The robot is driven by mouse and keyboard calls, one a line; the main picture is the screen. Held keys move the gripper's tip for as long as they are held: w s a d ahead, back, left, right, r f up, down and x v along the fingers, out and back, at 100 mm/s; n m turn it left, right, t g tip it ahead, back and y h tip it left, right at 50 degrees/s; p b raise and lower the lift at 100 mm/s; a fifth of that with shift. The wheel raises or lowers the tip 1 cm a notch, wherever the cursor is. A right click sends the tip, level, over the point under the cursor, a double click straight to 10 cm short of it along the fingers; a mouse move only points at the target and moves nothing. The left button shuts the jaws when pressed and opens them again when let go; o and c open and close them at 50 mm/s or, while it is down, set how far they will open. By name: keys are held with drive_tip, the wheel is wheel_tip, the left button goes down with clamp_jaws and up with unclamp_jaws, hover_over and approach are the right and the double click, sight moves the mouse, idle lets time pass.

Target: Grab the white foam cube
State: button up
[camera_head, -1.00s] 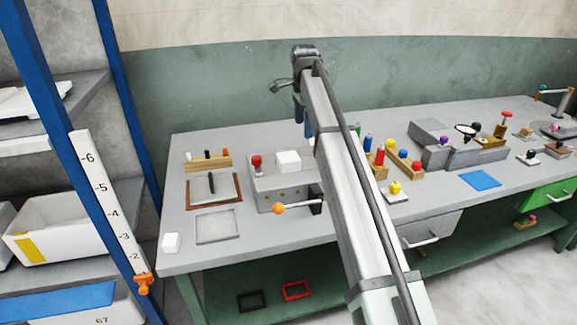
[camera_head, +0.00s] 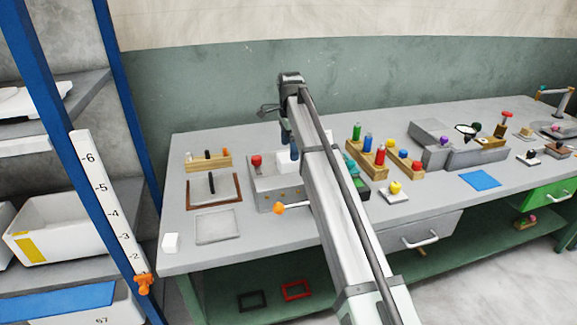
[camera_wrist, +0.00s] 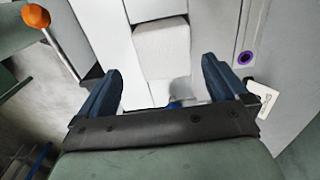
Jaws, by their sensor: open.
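A white foam cube (camera_head: 282,158) sits on top of the grey press (camera_head: 262,187), mostly hidden behind my gripper in the head view. In the wrist view a white block (camera_wrist: 161,45), which looks like this cube, lies beyond and between the two blue fingertips. My gripper (camera_wrist: 161,72) is open and empty, with its fingers apart. In the head view my gripper (camera_head: 290,142) points down over the press. Its exact height above the cube is hard to tell. A second white cube (camera_head: 171,243) sits at the table's front left corner.
The press lever has an orange knob (camera_head: 279,208), also in the wrist view (camera_wrist: 36,15). A red knob (camera_head: 257,160) stands at the press's left. A brown-framed tray (camera_head: 230,198) and wooden racks (camera_head: 366,162) flank it. A grey pad (camera_head: 216,227) lies in front.

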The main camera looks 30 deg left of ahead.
sight(288, 156)
drive_tip(key=shift+w+a+f, duration=0.1)
drive_tip(key=shift+a+f, duration=0.05)
drive_tip(key=shift+f, duration=1.15)
drive_tip(key=shift+a+f, duration=0.15)
drive_tip(key=shift+f, duration=1.15)
drive_tip(key=shift+c, duration=0.2)
drive_tip(key=c, duration=0.9)
